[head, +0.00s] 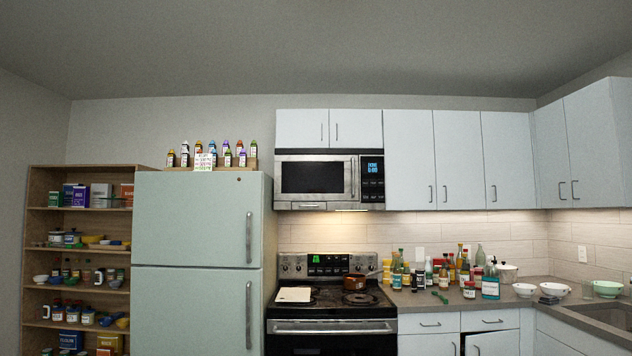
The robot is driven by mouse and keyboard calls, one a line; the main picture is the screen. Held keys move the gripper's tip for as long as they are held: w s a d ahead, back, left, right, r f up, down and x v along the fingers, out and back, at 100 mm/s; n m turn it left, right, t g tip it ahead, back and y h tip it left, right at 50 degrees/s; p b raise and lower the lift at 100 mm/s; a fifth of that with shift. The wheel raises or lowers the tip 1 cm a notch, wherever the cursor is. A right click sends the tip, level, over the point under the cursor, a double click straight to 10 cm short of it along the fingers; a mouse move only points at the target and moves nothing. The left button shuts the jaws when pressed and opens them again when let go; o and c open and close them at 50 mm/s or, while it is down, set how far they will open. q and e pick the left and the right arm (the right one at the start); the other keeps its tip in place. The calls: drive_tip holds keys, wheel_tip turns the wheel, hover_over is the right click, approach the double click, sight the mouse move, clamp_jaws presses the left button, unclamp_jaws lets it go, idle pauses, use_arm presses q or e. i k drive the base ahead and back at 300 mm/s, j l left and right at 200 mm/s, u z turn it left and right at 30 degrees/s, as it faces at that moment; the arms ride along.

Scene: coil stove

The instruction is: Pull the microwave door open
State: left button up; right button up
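The microwave (329,180) hangs above the stove, under a small cabinet. Its door (313,178) has a dark window in a silver frame and looks shut. A vertical silver handle (353,178) runs along the door's right side, beside the control panel (371,178) with a lit blue display. Neither of my grippers is in the head view, so whether they are open or shut is hidden.
Below stands a coil stove (331,325) with a brown pot (354,281) on it. A fridge (198,260) is to the left. Bottles (491,281) and bowls crowd the counter on the right. The air before the microwave is clear.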

sight(298, 176)
drive_tip(key=i+l+z, duration=0.2)
drive_tip(key=i, duration=0.2)
drive_tip(key=i+z, duration=0.2)
drive_tip(key=i, duration=0.2)
drive_tip(key=i+z, duration=0.2)
drive_tip(key=i, duration=2.55)
drive_tip(key=l, duration=0.1)
